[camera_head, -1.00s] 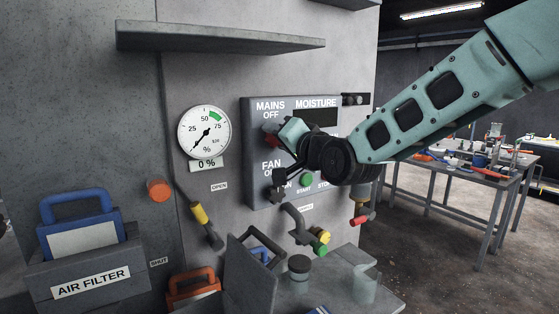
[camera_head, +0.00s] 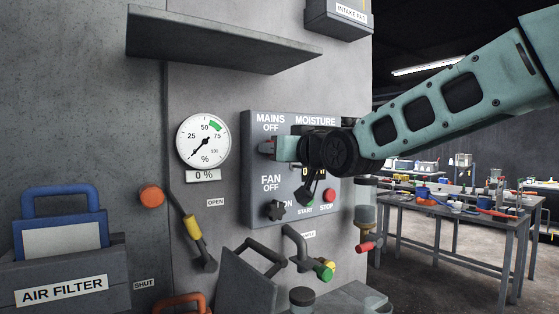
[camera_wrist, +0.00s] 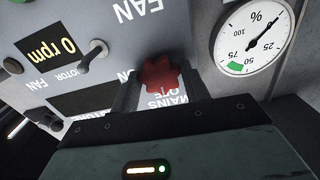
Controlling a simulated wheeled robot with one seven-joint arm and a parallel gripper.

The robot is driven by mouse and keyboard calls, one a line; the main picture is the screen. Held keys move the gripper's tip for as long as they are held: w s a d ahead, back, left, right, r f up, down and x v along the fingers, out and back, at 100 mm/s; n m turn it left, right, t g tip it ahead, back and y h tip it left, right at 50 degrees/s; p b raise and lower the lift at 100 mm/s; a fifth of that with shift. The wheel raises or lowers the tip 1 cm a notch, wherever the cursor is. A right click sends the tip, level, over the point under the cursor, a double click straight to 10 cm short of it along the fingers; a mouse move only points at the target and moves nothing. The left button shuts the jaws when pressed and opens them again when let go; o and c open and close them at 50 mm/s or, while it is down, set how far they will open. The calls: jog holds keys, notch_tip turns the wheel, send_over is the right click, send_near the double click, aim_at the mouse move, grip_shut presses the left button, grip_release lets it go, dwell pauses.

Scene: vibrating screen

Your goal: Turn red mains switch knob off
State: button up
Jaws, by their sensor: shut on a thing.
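The red mains switch knob (camera_head: 266,148) sits on the grey control panel (camera_head: 256,230), below the MAINS OFF label. Only a small part of it shows in the head view, at the left end of my gripper (camera_head: 274,148). In the wrist view the red knob (camera_wrist: 161,72) stands between the two dark fingers of my gripper (camera_wrist: 158,88). My gripper is shut on the knob. The knob's exact pointing direction cannot be told, and my gripper hides part of the panel around it.
The black fan knob (camera_head: 275,210) is below the gripper, near the green start and red stop buttons (camera_head: 327,195). A round gauge (camera_head: 203,140) is left of the panel. A grey shelf (camera_head: 220,42) juts out above. A workbench (camera_head: 450,210) stands at the right.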

jog(key=shift+n, duration=0.4)
jog(key=o, duration=0.9)
jog(key=shift+o, duration=0.2)
jog(key=shift+s+d+b, duration=0.1)
jog(key=shift+b, duration=0.2)
jog(key=b+v, duration=0.2)
jog(key=v, duration=1.5)
jog(key=shift+d+f, duration=0.1)
